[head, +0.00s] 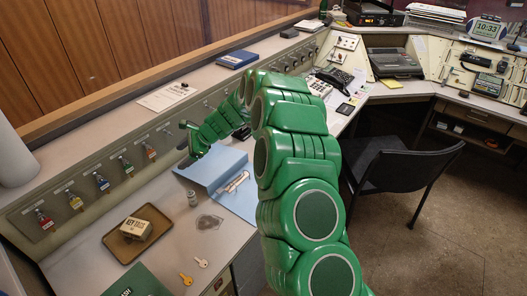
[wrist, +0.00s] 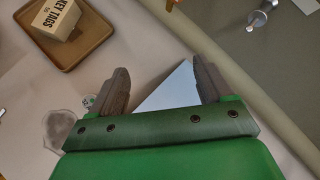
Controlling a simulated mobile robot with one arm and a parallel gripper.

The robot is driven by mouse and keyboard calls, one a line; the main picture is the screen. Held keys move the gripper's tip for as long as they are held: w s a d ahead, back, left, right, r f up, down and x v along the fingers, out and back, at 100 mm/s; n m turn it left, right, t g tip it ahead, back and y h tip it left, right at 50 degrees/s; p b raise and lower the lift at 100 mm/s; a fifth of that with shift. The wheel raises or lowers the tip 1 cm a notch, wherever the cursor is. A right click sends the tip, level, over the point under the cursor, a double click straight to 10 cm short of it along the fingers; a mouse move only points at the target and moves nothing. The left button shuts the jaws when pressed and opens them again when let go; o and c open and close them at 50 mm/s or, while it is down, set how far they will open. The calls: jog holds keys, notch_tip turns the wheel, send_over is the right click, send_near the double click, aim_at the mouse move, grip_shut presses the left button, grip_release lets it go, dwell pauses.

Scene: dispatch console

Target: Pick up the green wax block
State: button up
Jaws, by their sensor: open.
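I cannot make out a green wax block in either view; my green arm hides part of the desk and console in the head view. My gripper (head: 186,144) is over the console side of the desk, near the blue folder (head: 214,173). In the wrist view my gripper (wrist: 161,70) has its two dark fingers wide apart, with nothing held between them. A corner of the blue folder (wrist: 172,90) shows behind the fingers.
A brown tray (head: 110,245) holds a key tags box (head: 134,229). Keys hang along the left panel. A black chair (head: 396,165) stands right.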

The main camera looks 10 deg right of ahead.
jog(key=w+d+m+t, duration=0.1)
jog(key=w+d+m, duration=0.1)
jog(key=d, duration=0.3)
jog(key=w+d+f+m+t, duration=0.1)
jog(key=w+d+m+t, duration=0.1)
jog(key=d, duration=0.3)
jog(key=w+d+m+t+y, duration=0.1)
jog(key=w+d+m+t, duration=0.1)
jog(key=w+d, duration=0.2)
jog(key=shift+d+f, duration=0.2)
jog(key=shift+d, duration=0.7)
jog(key=shift+w+d+f+m+t+h, duration=0.5)
jog(key=shift+d+f+m, duration=0.55)
jog(key=shift+d, duration=1.8)
jog(key=shift+w+d+f+m+t+h, duration=0.15)
jog(key=shift+w+d+f+m+t, duration=0.65)
jog(key=shift+d, duration=2.05)
jog(key=shift+w+d+f+m+t+h, duration=0.3)
jog(key=shift+d+f+m+t, duration=0.8)
jog(key=shift+d, duration=1.75)
jog(key=shift+m, duration=0.25)
jog(key=shift+s+f, duration=0.1)
jog(key=shift+f, duration=2.15)
jog(key=shift+w+a+f+g, duration=0.15)
jog(key=shift+w+a+f, duration=0.05)
jog(key=shift+w+a, duration=0.3)
jog(key=shift+w+a+f+g, duration=0.2)
jog(key=shift+w+a, duration=0.15)
jog(key=shift+w, duration=0.25)
jog(key=shift+c, duration=0.3)
